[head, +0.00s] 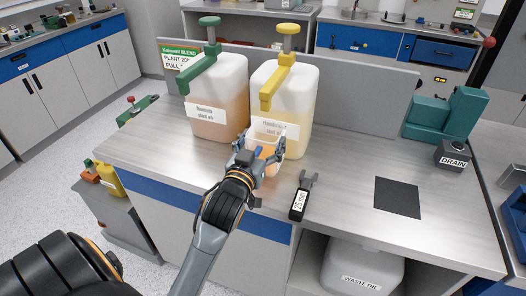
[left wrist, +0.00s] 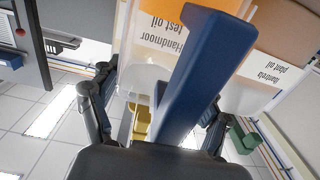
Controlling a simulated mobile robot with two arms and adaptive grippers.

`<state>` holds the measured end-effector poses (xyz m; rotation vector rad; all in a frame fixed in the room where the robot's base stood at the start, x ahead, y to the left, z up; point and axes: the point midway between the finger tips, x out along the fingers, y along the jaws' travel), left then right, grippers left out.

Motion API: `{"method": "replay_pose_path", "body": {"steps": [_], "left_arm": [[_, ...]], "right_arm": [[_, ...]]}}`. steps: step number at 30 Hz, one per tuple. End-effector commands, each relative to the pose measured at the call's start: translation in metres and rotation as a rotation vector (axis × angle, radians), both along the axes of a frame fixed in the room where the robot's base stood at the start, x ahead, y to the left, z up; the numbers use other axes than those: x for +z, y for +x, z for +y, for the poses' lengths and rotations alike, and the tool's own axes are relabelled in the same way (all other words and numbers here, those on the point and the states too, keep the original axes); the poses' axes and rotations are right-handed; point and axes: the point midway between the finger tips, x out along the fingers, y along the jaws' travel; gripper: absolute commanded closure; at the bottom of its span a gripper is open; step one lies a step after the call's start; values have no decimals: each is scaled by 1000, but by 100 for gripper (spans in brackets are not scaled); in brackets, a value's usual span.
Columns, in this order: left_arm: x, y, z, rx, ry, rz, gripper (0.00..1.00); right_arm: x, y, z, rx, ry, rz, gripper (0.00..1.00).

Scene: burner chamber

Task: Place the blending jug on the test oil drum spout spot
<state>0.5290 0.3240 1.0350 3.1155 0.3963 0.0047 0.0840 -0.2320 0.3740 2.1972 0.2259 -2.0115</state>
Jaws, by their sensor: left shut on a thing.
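My left gripper (head: 262,147) is shut on the blending jug (head: 267,166), a small clear jug with a blue handle. The jug is in front of the test oil drum (head: 292,90), which is white with a yellow pump and spout (head: 267,98). The jug is mostly hidden by the gripper, and I cannot tell whether it touches the bench. In the left wrist view the blue handle of the jug (left wrist: 190,75) stands between the fingers of my left gripper (left wrist: 155,105), with the drum label, upside down, behind it. The spout spot is not visible. My right gripper is not in view.
The plant oil drum (head: 217,105) with a green pump stands left of the test oil drum. A 25 mm wrench (head: 302,200) lies right of my gripper. A dark square (head: 397,198) and the drain (head: 452,157) are farther right. The bench between is clear.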

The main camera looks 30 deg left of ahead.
Motion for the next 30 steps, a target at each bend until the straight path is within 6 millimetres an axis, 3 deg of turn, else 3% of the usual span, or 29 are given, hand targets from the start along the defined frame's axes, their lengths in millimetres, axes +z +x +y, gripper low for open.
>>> {"method": "replay_pose_path", "body": {"steps": [6, 18, 19, 21, 30], "left_arm": [[-27, 0, 0, 0, 1, 1, 86], [-32, 0, 0, 0, 1, -1, 86], [-32, 0, 0, 0, 1, 1, 17], [-32, 0, 0, 0, 0, 2, 3], [-32, 0, 0, 0, 0, 2, 0]], "right_arm": [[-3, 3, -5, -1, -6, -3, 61], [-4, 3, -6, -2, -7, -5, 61], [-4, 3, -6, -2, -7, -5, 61], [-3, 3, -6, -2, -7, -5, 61], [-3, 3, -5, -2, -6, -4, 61]]}}
